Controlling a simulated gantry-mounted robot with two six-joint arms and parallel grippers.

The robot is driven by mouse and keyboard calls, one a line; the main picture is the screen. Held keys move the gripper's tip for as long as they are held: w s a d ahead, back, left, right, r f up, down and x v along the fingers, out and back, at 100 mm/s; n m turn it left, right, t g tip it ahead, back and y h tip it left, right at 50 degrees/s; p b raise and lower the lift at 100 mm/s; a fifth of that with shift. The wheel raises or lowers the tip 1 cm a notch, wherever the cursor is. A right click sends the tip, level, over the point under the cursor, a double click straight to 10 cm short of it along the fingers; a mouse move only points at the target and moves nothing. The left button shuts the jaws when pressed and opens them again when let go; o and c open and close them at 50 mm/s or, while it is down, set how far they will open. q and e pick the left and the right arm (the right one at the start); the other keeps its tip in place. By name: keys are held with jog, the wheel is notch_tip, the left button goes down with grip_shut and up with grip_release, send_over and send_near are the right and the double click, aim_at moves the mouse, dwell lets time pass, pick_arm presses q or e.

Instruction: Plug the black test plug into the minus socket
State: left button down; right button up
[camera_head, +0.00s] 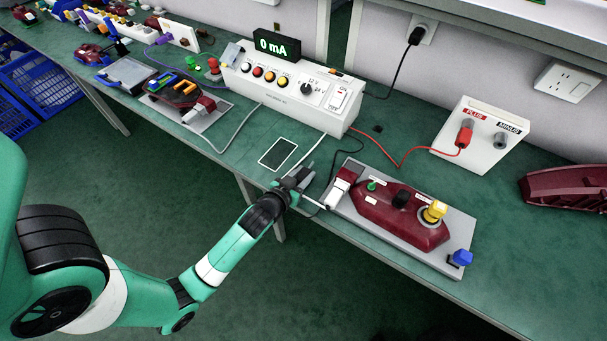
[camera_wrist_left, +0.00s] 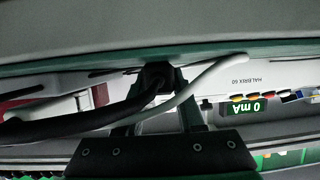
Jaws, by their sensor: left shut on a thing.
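My left gripper (camera_head: 300,180) is low over the table's front edge, just left of the maroon lamp's plate. In the left wrist view its fingers (camera_wrist_left: 157,95) are shut on the black test plug (camera_wrist_left: 157,74), with a thick black cable (camera_wrist_left: 85,122) trailing to the left. In the head view the plug is mostly hidden at the gripper. The minus socket (camera_head: 500,141) is a grey, empty ring on the white socket box (camera_head: 482,162) at the right, well apart from my gripper. A red plug (camera_head: 465,135) sits in the plus socket beside it. My right gripper is not in view.
The maroon lamp (camera_head: 375,210) on its grey plate (camera_head: 400,245) lies between my gripper and the socket box. The white power unit (camera_head: 290,95) reads 0 mA behind. A red cable (camera_head: 400,163) crosses the table. A maroon housing (camera_head: 565,188) lies far right.

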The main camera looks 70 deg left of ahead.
aim_at(304, 173)
pick_arm(q)
notch_tip(304, 173, up, 4)
jog(key=p, duration=0.2)
jog(key=shift+f+p, duration=0.1)
jog(key=shift+p, duration=0.25)
jog(key=s+d+r+p, duration=0.7)
jog(key=d+r+p, duration=0.2)
jog(key=d+p, duration=0.1)
jog(key=shift+s+d, duration=0.4)
jog(key=shift+d, duration=0.45)
